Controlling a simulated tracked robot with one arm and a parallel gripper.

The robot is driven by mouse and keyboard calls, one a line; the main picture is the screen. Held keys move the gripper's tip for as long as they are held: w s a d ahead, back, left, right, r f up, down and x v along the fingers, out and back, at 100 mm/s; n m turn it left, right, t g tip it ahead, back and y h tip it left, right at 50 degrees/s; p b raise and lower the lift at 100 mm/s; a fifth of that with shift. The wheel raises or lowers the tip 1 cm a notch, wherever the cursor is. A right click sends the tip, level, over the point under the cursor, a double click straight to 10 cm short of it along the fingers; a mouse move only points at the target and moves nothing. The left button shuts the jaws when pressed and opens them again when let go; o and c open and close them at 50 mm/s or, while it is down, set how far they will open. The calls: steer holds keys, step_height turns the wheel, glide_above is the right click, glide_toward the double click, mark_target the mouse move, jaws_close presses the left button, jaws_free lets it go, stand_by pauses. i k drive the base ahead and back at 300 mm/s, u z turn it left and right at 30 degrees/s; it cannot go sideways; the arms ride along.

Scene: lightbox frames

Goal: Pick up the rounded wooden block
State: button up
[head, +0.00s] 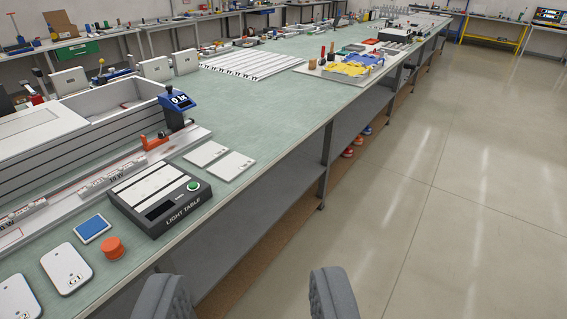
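My gripper (248,285) is at the bottom of the head view. Its two grey ribbed fingers are wide apart, with only bare floor and the bench's lower edge seen between them. A small brown, wood-coloured rounded piece (312,64) stands on the pale board partway down the long bench, far ahead of my gripper. It may be the rounded wooden block, but it is too small to tell for sure. Nothing is held between the fingers.
The long green-topped bench (262,105) runs away on the left. The board (308,70) also bears yellow and blue pieces (350,69). The floor (440,220) to the right is clear.

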mark_target(313, 63)
steer(key=z, duration=0.5)
steer(key=i, duration=1.35)
steer(key=z, duration=0.75)
steer(key=i, duration=1.25)
steer(key=z, duration=0.25)
steer(key=i, duration=2.55)
steer(key=u, duration=0.3)
steer(key=i, duration=1.25)
steer(key=u, duration=1)
steer(key=i, duration=1.05)
steer(key=u, duration=1.2)
steer(key=i, duration=0.8)
steer(key=u, duration=0.35)
